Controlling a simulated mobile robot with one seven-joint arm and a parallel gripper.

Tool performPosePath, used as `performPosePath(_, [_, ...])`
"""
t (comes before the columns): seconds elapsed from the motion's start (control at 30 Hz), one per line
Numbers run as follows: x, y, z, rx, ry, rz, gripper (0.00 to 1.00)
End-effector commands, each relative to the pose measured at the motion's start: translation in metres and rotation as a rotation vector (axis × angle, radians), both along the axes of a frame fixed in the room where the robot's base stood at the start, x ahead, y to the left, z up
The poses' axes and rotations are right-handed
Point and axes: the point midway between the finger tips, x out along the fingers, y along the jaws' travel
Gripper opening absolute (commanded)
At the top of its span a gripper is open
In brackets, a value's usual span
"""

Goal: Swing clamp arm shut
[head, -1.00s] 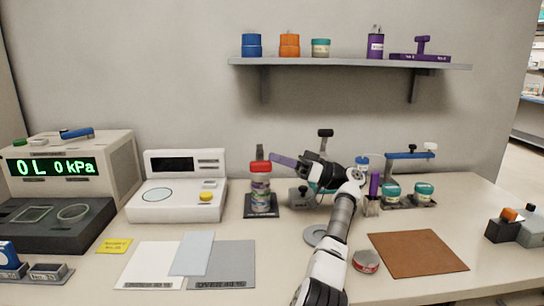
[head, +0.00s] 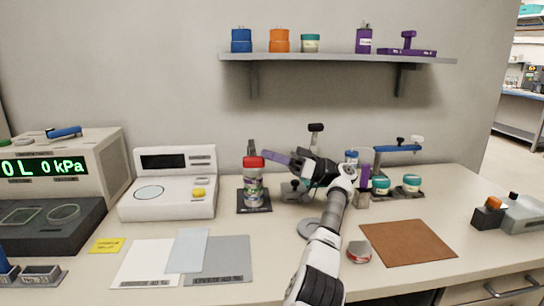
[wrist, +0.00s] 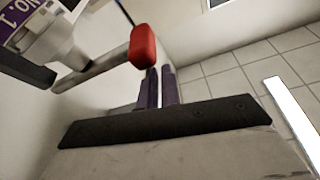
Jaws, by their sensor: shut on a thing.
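A clear jar with a red top (head: 254,180) stands on a black base plate (head: 254,208), with a dark upright (head: 251,146) behind it. In the wrist view a grey bar (wrist: 92,70) ends in a red grip (wrist: 143,46); it looks like the clamp arm. A purple "NO. 1" label (wrist: 27,23) shows beside it. My gripper (head: 268,154) reaches in from the right with long purple fingers, close to the red top. In the wrist view the fingers (wrist: 158,80) are nearly together, with their tips at the red grip. The exact contact is partly hidden.
A white instrument with a yellow knob (head: 198,193) stands left of the jar. A dark stand (head: 316,140) is behind my arm. The shelf (head: 340,57) hangs above.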

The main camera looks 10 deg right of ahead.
Motion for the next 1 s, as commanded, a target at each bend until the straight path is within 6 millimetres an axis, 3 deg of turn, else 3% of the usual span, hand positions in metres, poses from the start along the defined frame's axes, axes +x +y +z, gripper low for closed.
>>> performPosePath(0.03, [0.0, 0.001, -0.006, -0.008, 0.014, 0.009, 0.0])
performPosePath(0.17, [0.0, 0.001, 0.015, -0.007, 0.008, 0.008, 0.0])
performPosePath(0.5, [-0.002, 0.0, 0.11, -0.001, 0.0, 0.004, 0.0])
performPosePath(0.7, [-0.002, 0.0, 0.153, 0.0, -0.002, 0.002, 0.0])
performPosePath(1.0, [-0.002, 0.0, 0.19, 0.001, -0.004, -0.001, 0.0])
